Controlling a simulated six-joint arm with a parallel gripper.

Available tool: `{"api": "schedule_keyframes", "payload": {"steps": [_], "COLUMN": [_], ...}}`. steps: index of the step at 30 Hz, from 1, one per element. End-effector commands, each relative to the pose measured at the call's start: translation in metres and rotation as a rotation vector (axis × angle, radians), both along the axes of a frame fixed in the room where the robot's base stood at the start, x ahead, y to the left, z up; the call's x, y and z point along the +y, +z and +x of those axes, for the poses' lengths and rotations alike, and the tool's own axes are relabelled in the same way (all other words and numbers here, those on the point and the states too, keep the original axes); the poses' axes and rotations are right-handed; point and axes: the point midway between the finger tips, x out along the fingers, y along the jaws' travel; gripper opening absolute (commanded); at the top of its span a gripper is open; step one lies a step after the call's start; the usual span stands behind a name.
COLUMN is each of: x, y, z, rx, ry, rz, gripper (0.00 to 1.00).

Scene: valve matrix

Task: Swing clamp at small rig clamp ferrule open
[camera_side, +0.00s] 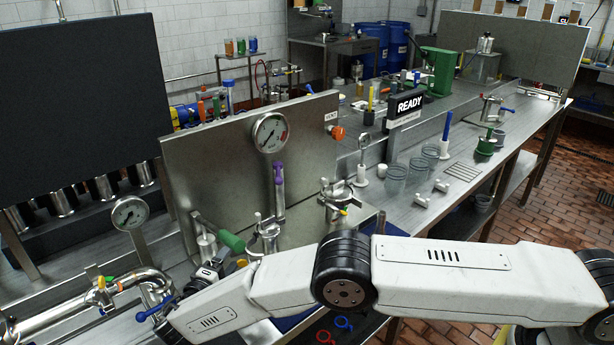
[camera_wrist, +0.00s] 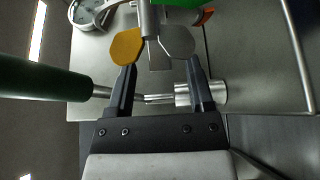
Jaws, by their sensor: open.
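In the wrist view, my gripper (camera_wrist: 161,66) is open. Its two black fingertips lie at the lower edges of a two-winged piece, with one yellow wing (camera_wrist: 126,46) and one grey metal wing (camera_wrist: 178,42). Whether they touch it I cannot tell. A metal stem runs up between the wings. Several metal clamps show in the side view: one beside the green handle (camera_side: 230,241) is a steel clamp fitting (camera_side: 265,236), another (camera_side: 336,199) stands to its right. Which is the small rig's clamp I cannot tell. My fingertips are not clear in the side view.
The green handle (camera_wrist: 40,84) reaches in from the left in the wrist view, close to my left finger. A metal cylinder (camera_wrist: 216,93) lies by the right finger. A gauge panel (camera_side: 215,160) stands behind the fittings. Left is a pipe with a blue lever (camera_side: 153,308).

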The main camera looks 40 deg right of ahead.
Motion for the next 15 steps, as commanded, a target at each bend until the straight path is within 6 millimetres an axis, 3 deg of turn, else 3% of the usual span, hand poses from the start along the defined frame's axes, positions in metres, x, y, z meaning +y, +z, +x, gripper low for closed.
{"api": "schedule_keyframes", "payload": {"steps": [6,15], "x": [0.027,0.045], "y": [0.0,0.0], "z": [-0.014,-0.024], "rx": [-0.001,0.0], "ry": [0.003,0.0], "rz": [0.0,0.001], "gripper": [0.68,0.68]}}
